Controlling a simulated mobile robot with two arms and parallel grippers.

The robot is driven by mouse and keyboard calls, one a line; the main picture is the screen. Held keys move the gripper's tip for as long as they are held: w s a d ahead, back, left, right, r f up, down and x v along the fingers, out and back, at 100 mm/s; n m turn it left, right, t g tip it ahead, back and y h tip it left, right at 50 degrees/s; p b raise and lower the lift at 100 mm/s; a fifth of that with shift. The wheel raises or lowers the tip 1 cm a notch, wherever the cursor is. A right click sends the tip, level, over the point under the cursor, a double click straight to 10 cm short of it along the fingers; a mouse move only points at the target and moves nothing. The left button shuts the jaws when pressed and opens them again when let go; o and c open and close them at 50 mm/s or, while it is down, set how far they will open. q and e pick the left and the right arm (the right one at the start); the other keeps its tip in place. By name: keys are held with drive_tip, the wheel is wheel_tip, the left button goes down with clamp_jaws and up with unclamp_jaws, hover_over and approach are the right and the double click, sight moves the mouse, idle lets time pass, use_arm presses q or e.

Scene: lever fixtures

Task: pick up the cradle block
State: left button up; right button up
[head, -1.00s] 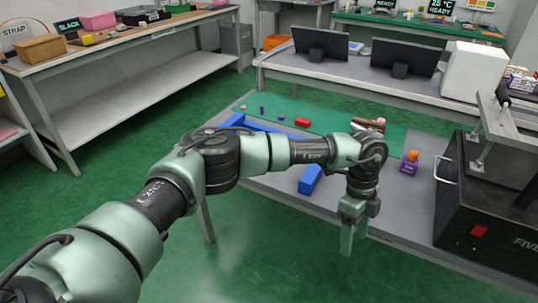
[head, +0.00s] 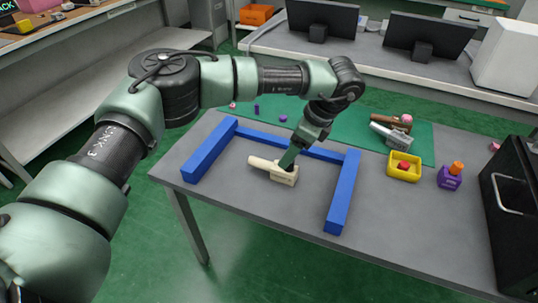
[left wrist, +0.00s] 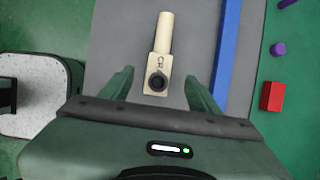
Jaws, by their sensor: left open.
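The cream block (head: 268,167) lies on the grey table inside the blue frame; it has a long round handle and a squared end. In the left wrist view the block (left wrist: 163,38) shows dark lettering starting "CR" and a dark round hole or knob on its squared end. My left gripper (head: 289,164) points down at the squared end and partly hides it in the head view. In the left wrist view the fingers of my left gripper (left wrist: 157,88) are apart, one on each side of the squared end, with gaps to it. My right gripper is not in view.
Blue bars (head: 342,190) stand left, right and behind the block. On the green mat (head: 345,122) lie a grey handled piece (head: 392,135) and a brown one (head: 390,121). A yellow box (head: 404,167) with a red button and a purple-orange item (head: 451,176) stand to the right.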

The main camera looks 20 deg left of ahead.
sight(270, 164)
use_arm(q)
drive_tip(key=shift+w+a+f, duration=0.1)
drive_tip(key=shift+a+f, duration=0.1)
drive_tip(key=shift+f, duration=0.1)
drive_tip(key=shift+x, duration=1.5)
drive_tip(key=x, duration=0.3)
drive_tip(key=shift+d+f+b, duration=0.1)
drive_tip(key=shift+f+b, duration=0.2)
drive_tip(key=shift+f, duration=0.3)
clamp_jaws()
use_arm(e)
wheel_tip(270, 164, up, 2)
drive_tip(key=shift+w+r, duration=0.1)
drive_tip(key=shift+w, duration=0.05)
